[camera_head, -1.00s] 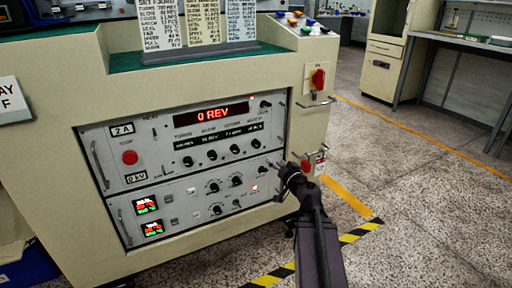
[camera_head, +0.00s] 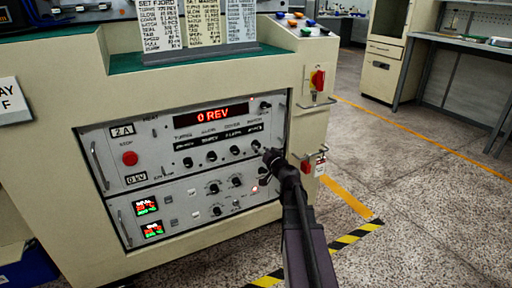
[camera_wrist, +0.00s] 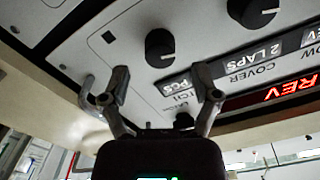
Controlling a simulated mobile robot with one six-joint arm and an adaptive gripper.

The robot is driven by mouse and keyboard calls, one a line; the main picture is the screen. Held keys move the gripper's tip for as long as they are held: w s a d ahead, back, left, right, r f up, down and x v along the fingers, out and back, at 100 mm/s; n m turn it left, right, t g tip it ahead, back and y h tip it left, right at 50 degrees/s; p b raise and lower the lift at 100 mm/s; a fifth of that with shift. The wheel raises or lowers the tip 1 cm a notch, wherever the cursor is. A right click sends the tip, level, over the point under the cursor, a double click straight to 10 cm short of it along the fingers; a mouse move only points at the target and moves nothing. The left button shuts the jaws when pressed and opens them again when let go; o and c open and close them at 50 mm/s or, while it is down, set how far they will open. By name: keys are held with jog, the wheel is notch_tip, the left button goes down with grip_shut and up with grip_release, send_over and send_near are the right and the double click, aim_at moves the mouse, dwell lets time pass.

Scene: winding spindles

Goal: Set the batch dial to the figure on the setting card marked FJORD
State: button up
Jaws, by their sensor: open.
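The batch dial (camera_head: 256,145) is a black knob at the right end of the upper row on the grey panel. It also shows in the wrist view (camera_wrist: 159,47), beside the window reading PCS (camera_wrist: 178,86); the figure there is not legible. My gripper (camera_head: 268,157) is open and empty just in front of and below the dial. In the wrist view the dial lies beyond and between my fingertips (camera_wrist: 162,78), apart from them. The setting card headed SET FJORD (camera_head: 160,28) stands at the left of the card holder; its lines are too small to read surely.
The cover dial (camera_wrist: 251,12) is close beside the batch dial. A panel handle (camera_head: 282,120) stands out at the right, near my gripper. A red display (camera_head: 212,115) reads 0 REV. A red switch (camera_head: 317,79) is on the cabinet. The floor at right is clear.

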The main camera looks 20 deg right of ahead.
aim_at(258, 146)
jog(key=shift+w, duration=1.65)
grip_shut()
jog(key=shift+a, duration=0.45)
jog(key=shift+d, duration=0.3)
